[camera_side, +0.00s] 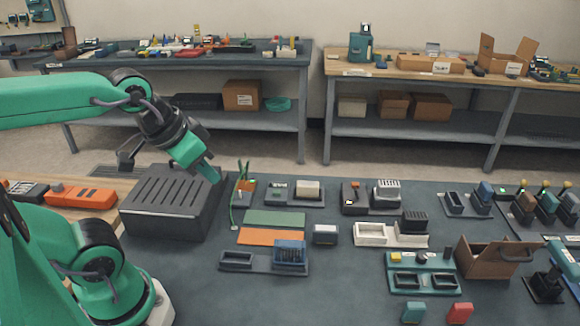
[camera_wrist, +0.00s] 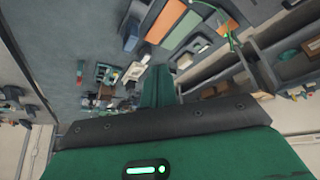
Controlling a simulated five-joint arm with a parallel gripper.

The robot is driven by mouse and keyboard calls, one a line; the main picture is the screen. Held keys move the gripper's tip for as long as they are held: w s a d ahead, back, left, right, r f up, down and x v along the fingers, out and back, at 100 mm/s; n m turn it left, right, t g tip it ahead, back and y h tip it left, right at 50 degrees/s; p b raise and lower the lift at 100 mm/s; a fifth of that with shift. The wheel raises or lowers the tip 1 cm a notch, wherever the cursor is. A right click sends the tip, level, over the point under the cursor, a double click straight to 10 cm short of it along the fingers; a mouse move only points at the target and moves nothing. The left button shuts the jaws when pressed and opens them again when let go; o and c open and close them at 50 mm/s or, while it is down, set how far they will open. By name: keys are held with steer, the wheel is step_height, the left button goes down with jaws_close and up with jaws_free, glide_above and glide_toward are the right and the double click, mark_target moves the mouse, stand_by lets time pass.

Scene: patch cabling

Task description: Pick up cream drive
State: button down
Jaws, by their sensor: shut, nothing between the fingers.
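A cream block (camera_side: 307,189), which looks like the cream drive, sits in the right part of a dark two-part tray (camera_side: 272,199) in the side view. I cannot pick it out surely in the wrist view. My gripper (camera_side: 212,174) is shut and empty, at the right end of the large dark ribbed box. It is well to the left of the cream block and apart from it. In the wrist view its green fingers (camera_wrist: 158,88) are together with nothing between them.
The dark ribbed box (camera_side: 165,205) stands beside my gripper. A small orange stand with green cable (camera_side: 244,187) is between my gripper and the cream block. Green (camera_side: 274,218) and orange (camera_side: 270,237) mats lie in front. More trays and a brown open box (camera_side: 485,262) fill the right.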

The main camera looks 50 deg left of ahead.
stand_by(0.3)
steer(key=c, duration=1)
jaws_free()
steer(key=shift+c, duration=0.2)
steer(key=shift+w, duration=0.1)
